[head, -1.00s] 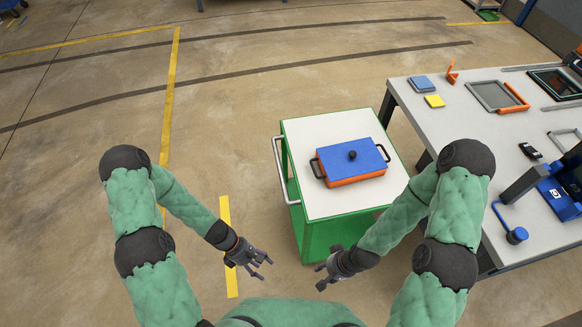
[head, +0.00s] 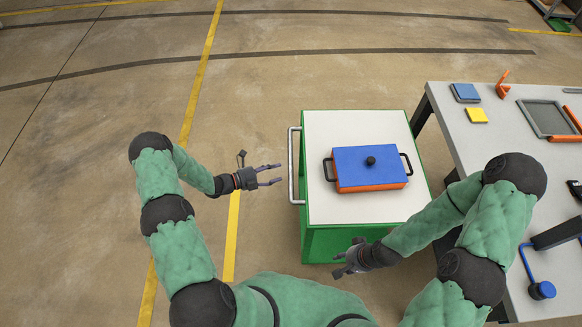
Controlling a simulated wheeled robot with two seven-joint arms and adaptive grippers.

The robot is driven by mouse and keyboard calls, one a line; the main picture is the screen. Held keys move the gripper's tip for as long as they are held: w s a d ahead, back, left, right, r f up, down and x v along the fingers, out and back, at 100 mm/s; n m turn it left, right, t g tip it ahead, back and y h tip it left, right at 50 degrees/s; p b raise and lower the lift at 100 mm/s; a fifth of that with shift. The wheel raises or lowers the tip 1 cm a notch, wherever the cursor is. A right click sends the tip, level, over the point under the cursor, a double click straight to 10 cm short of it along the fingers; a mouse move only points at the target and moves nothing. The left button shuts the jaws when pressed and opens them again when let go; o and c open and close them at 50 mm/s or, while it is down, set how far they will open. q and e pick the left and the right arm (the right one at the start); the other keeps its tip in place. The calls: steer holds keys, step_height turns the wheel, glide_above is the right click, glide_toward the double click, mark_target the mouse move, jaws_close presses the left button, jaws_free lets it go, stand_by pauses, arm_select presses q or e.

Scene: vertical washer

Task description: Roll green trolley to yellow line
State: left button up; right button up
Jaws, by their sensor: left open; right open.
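The green trolley (head: 330,207) with a white top stands in the middle of the head view. Its white handle (head: 291,165) runs along its left side. A blue and orange box (head: 372,181) with a black knob and black side handles sits on top. My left gripper (head: 272,174) is open, just left of the handle and apart from it, its fingers pointing at it. My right gripper (head: 342,262) is open near the trolley's front lower edge; whether it touches is unclear. A yellow line (head: 205,55) runs along the floor left of the trolley, partly hidden by my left arm.
A grey workbench (head: 455,125) stands right of the trolley, close to it. It holds a blue block (head: 465,92), a yellow block (head: 477,115), a grey tray (head: 545,117) and a blue tool (head: 541,290). The floor to the left and behind is clear.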

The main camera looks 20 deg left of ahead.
mark_target(290, 167)
arm_select(q)
steer(key=b+x, duration=0.1)
steer(key=x, duration=0.6)
jaws_close()
